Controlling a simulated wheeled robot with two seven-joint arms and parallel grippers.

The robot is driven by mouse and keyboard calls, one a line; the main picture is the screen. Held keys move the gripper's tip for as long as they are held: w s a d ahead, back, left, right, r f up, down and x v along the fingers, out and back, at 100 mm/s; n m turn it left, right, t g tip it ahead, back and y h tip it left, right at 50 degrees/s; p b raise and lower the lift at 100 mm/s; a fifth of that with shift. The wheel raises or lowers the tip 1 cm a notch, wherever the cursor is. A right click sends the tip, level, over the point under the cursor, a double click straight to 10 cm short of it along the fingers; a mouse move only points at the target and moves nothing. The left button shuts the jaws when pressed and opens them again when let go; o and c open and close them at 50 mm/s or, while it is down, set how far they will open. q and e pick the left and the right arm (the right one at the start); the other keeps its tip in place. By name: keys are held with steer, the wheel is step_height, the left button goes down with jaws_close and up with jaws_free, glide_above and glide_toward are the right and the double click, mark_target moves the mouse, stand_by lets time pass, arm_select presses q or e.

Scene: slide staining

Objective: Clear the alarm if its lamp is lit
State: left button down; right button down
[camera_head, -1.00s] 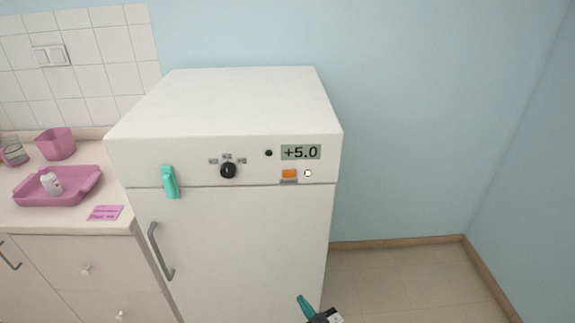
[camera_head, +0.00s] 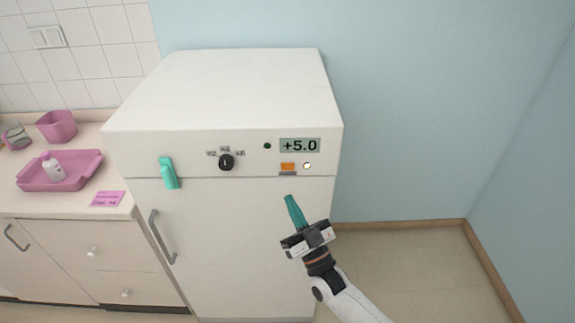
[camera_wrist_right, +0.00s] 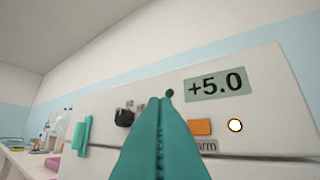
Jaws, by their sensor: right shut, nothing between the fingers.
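The white fridge-like cabinet (camera_head: 225,90) has a control panel along its upper front. An orange button (camera_head: 288,167) sits there above a small label; in the right wrist view the button (camera_wrist_right: 200,127) has a label ending in "arm". Right of it is a round lamp (camera_head: 307,166), bright white with a yellowish rim in the right wrist view (camera_wrist_right: 235,125), so it looks lit. The display (camera_head: 300,146) reads +5.0. My right gripper (camera_head: 290,198) is shut and empty, its teal fingers pointing up below the button, apart from it. My left gripper is not in view.
A black knob (camera_head: 226,162), a small dark green lamp (camera_head: 267,146) and a teal handle-like piece (camera_head: 169,173) are on the cabinet front. A grey door handle (camera_head: 160,237) sticks out lower left. A counter with a pink tray (camera_head: 88,178) stands left. Floor at right is clear.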

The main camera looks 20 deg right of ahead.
mark_target(288, 167)
steer(key=w+b, duration=0.1)
steer(key=w, duration=0.2)
steer(key=w+d+b, duration=0.1)
steer(key=w+b, duration=0.1)
steer(key=w+d+b, duration=0.1)
steer(key=w+b, duration=0.1)
steer(key=w, duration=0.1)
steer(key=shift+w+d, duration=0.2)
steer(key=shift+w, duration=0.1)
stand_by(2.0)
steer(key=shift+w+d+b, duration=0.1)
steer(key=shift+w+b, duration=0.25)
steer(key=shift+w, duration=0.05)
